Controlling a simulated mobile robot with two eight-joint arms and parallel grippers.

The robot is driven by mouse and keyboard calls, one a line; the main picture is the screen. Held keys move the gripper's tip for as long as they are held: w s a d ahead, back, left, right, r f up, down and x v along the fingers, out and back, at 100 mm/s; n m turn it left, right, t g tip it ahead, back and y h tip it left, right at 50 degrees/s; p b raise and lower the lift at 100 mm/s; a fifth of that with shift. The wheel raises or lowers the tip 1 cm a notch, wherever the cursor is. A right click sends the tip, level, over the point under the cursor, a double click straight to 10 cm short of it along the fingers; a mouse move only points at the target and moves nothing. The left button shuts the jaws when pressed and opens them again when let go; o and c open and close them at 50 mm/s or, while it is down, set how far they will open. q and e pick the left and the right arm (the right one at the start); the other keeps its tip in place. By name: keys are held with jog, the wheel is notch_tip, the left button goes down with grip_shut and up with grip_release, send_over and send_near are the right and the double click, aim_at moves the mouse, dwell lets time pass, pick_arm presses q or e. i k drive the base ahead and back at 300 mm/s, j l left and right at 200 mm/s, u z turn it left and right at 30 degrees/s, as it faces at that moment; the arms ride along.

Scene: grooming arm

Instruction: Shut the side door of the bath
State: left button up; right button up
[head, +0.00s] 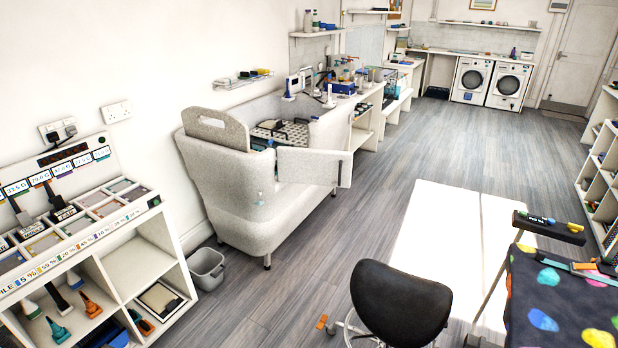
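The bath (235,205) is a pale speckled tub on legs, standing against the left wall near the middle of the view. Its side door (308,166) is a flat panel of the same pale colour. The door stands open, swung outward from the bath's side into the room, with its free end toward the right. Neither of my grippers is in view.
A black stool (400,302) stands in the foreground, and a table with a spotted cover (555,300) is at the right. A grey bin (207,268) sits by the bath's near end. Shelving (130,262) fills the left foreground. Floor beside the door is clear.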

aim_at(326, 167)
jog(key=i+l, duration=0.1)
jog(key=i, duration=0.15)
jog(key=i+j, duration=0.25)
jog(key=i, duration=0.25)
jog(key=i+j, duration=0.25)
jog(key=i, duration=0.25)
jog(key=i+j, duration=0.2)
jog(key=i, duration=0.3)
jog(key=i+j, duration=0.25)
jog(key=i, duration=0.3)
jog(key=i+j, duration=0.25)
jog(key=i, duration=0.25)
jog(key=l+z, duration=0.05)
